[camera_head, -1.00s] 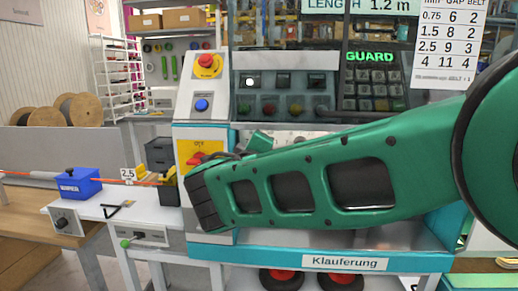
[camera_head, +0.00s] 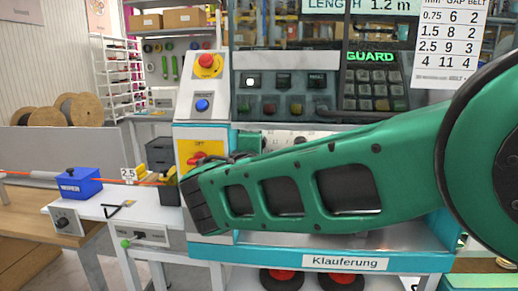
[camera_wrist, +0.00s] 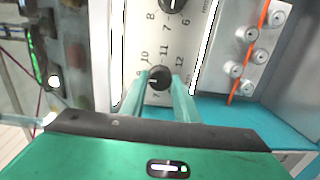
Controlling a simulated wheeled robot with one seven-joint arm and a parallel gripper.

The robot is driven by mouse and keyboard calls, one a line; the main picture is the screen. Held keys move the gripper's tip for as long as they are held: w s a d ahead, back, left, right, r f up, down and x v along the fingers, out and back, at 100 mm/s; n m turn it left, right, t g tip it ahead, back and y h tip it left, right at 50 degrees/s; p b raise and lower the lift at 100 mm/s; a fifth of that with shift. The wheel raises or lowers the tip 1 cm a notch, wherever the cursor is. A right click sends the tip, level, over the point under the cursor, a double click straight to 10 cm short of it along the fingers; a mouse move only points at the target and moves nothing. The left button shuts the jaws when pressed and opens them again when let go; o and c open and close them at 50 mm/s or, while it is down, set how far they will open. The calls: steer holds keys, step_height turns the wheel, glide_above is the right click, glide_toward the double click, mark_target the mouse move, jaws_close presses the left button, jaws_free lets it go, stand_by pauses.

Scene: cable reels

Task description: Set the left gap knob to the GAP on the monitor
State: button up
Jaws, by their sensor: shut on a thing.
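In the wrist view, my gripper (camera_wrist: 161,84) has its two pale green fingers on either side of a small black knob (camera_wrist: 160,77) on a white panel, shut on it. Printed numbers ring this knob, among them 10, 11 and 12. Its pointer setting is too small to read surely. A second black knob (camera_wrist: 172,4) with 6, 7 and 8 beside it sits at the top edge. In the head view, my arm hides the held knob. The monitor (camera_head: 360,6) shows LENGTH 1.2 m; its GAP line is not in view.
A chart (camera_head: 449,40) lists gap and belt values. Below the monitor, GUARD glows green over a dark keypad. A red stop button (camera_head: 208,62) and a blue button (camera_head: 202,104) stand left. In the wrist view, an orange cable (camera_wrist: 250,55) runs between several rollers right of the panel.

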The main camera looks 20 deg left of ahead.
steer(key=shift+s+a+f, duration=0.1)
steer(key=shift+f, duration=0.2)
steer(key=o, duration=1)
steer(key=shift+o, duration=0.2)
steer(key=shift+r, duration=0.15)
steer(key=v, duration=1)
steer(key=shift+s, duration=0.3)
